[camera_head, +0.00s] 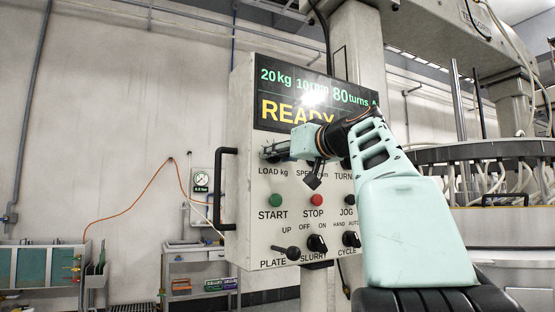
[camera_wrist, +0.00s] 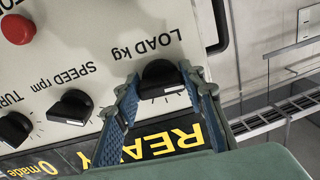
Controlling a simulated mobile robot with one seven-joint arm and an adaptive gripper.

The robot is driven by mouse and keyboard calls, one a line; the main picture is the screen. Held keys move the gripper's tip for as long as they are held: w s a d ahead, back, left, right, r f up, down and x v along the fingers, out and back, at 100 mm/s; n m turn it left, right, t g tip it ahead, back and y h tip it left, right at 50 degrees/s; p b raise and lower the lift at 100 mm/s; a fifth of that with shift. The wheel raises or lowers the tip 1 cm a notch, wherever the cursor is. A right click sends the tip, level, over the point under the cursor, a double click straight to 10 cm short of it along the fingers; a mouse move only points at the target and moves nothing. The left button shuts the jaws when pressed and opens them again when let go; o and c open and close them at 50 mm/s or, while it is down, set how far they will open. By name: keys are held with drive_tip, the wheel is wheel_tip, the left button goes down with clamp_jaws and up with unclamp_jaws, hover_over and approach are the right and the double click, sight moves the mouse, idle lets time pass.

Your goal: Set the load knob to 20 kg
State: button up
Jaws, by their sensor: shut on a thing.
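The black load knob (camera_wrist: 160,70) sits on the light control panel (camera_head: 243,160), beside the upside-down label "LOAD kg" in the wrist view. My gripper (camera_wrist: 161,76) is shut on this knob, one blue-padded finger on each side. In the head view my gripper (camera_head: 270,154) reaches the panel just above the "LOAD kg" label and largely hides the knob. The panel's display (camera_head: 310,100) reads "20 kg", what looks like "10 rpm", "80 turns" and, in yellow, "READY", with glare over part of it. The knob's pointer direction is hard to tell.
The speed knob (camera_wrist: 71,107) and turns knob (camera_wrist: 14,129) are close beside the load knob. Below are the green start button (camera_head: 275,200), red stop button (camera_head: 317,200) and several switches. A black handle (camera_head: 219,188) projects at the panel's left edge.

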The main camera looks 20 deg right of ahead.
drive_tip(key=shift+n, duration=0.5)
drive_tip(key=o, duration=1.2)
drive_tip(key=shift+c, duration=0.2)
drive_tip(key=s+d, duration=0.1)
drive_tip(key=s, duration=0.6)
drive_tip(key=shift+s, duration=0.2)
